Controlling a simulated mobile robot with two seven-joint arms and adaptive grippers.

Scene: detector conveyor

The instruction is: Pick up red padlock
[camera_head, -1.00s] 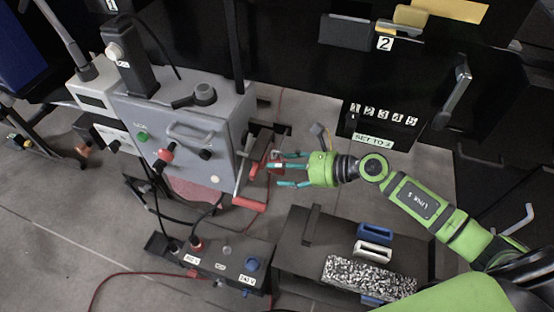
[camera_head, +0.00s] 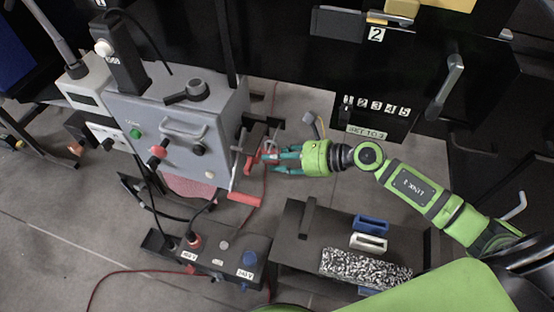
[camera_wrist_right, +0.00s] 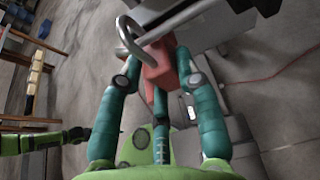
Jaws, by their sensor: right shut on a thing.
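The red padlock (camera_wrist_right: 160,66) shows in the right wrist view, with its bent metal shackle (camera_wrist_right: 131,38) at the upper left of its body. The teal fingers of my right gripper (camera_wrist_right: 152,78) are closed around the body from several sides. In the head view, my right gripper (camera_head: 273,158) points left at the dark bracket on the right side of the grey box, and the fingers mostly hide the padlock there. I cannot tell whether the shackle is still through the bracket. My left gripper is not in view.
The grey box (camera_head: 185,120) has knobs, a handle and a red-gripped lever (camera_head: 243,198) just below my right gripper. A control box (camera_head: 222,255) and a dark bench with blue and white blocks (camera_head: 371,224) stand below. A black cabinet (camera_head: 375,75) stands behind.

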